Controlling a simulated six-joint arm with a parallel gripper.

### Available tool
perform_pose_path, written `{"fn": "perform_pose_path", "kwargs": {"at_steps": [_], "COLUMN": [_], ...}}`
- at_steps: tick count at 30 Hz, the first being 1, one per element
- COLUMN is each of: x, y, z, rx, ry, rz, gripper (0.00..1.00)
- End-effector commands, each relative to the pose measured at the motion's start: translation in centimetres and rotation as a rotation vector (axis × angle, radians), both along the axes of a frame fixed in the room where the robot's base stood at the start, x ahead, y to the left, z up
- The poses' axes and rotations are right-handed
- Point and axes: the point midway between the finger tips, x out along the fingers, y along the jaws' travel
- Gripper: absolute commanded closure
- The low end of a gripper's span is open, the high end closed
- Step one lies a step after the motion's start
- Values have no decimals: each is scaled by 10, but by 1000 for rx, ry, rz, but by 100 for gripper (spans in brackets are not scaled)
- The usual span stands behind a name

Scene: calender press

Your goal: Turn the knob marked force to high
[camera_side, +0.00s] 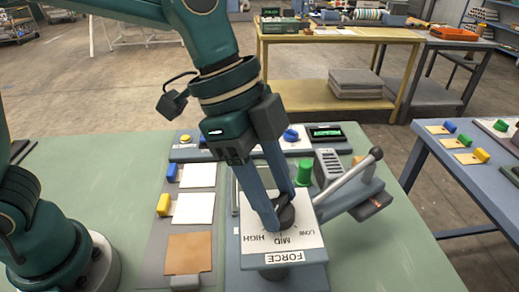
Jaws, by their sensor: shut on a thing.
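The force knob (288,217) is a dark round knob on a white dial plate (255,218) at the front of the press. The plate reads HIGH at left, MID at the front and LOW at right, with a FORCE label (283,257) on the front edge. My gripper (283,211) points down, with its fingers shut on the knob from above. The fingers cover part of the knob, and I cannot tell which mark it points to.
A lever with a grey ball end (376,153) and a green knob (304,172) stand close right of my gripper. White cards (197,174) and a brown sheet (188,253) lie to the left. The green table is clear at front right.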

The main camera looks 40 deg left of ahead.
Motion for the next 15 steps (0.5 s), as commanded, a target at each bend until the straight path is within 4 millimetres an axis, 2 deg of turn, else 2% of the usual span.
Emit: {"fn": "perform_pose_path", "kwargs": {"at_steps": [6, 15], "x": [2, 2], "y": [1, 0], "z": [0, 0], "rx": [1, 1], "ry": [1, -1], "rz": [-166, -309], "gripper": [100, 100]}}
